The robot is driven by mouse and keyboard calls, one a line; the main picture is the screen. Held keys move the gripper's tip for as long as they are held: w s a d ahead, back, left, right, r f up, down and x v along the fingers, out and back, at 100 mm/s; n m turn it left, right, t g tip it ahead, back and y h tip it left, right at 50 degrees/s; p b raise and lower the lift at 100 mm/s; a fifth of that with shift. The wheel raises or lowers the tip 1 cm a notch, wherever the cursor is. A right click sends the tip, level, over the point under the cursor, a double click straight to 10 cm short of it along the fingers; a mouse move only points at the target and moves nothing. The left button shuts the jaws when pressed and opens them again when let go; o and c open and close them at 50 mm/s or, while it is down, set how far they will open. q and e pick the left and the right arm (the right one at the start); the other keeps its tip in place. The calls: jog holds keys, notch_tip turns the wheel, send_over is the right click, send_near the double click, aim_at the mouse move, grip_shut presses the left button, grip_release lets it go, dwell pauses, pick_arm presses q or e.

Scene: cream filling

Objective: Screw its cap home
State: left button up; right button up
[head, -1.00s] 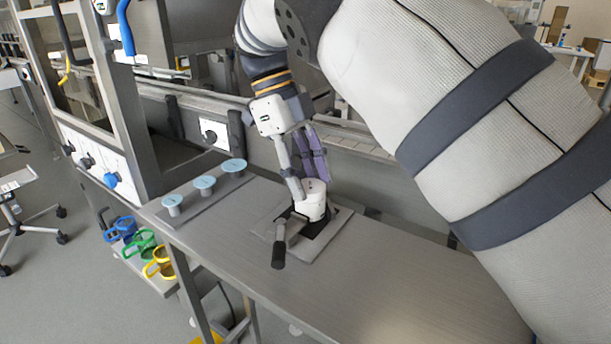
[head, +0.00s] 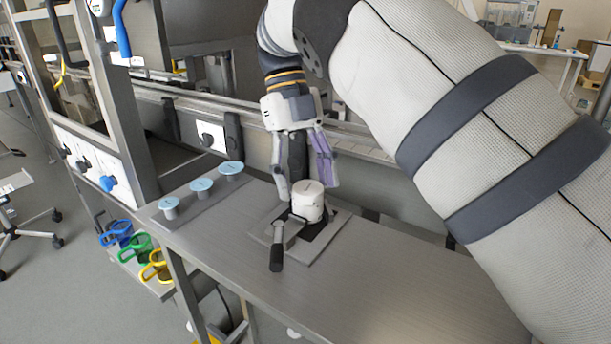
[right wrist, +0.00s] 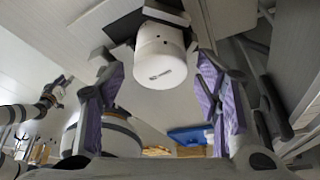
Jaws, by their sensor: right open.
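A white round container (head: 308,203) stands upright in a dark clamp with a black-handled lever (head: 277,252) on a grey plate on the bench. Its white top carries small dark print, and I cannot tell cap from body. It also shows large in the right wrist view (right wrist: 160,62). My right gripper (head: 307,192) is open just behind and above the container in the head view, its purple-padded fingers spread to either side. In the right wrist view the container stands between and beyond the open fingers, with gaps visible. My left gripper is not seen in the head view.
Several blue-topped pieces (head: 201,186) stand on a strip at the bench's left end. Blue, green and yellow handled items (head: 137,244) sit on a lower shelf. A machine frame and rail run behind the bench (head: 370,285), whose right part is clear.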

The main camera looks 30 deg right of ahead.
jog(key=n, duration=0.1)
jog(key=n+h+p, duration=0.1)
jog(key=n, duration=0.2)
jog(key=shift+a+r+n+h+p, duration=0.2)
jog(key=shift+r+n+h+p, duration=0.1)
jog(key=shift+h, duration=0.1)
jog(key=shift+f+n+t, duration=0.15)
jog(key=shift+n+t, duration=0.15)
jog(key=shift+n, duration=0.1)
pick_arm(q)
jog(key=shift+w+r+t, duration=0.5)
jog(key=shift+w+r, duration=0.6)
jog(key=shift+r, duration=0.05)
pick_arm(e)
jog(key=shift+f, duration=0.1)
jog(key=shift+s+r+n+h+p, duration=0.1)
jog(key=shift+r+n+h+p, duration=0.15)
jog(key=shift+n+h+p, duration=0.75)
jog(key=shift+s+a+n+t, duration=0.1)
jog(key=shift+n+t, duration=0.5)
jog(key=shift+n, duration=1)
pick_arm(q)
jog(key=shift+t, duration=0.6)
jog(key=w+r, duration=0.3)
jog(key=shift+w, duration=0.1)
pick_arm(e)
jog(key=shift+f+n, duration=0.15)
jog(key=shift+n, duration=0.15)
jog(key=shift+f, duration=0.1)
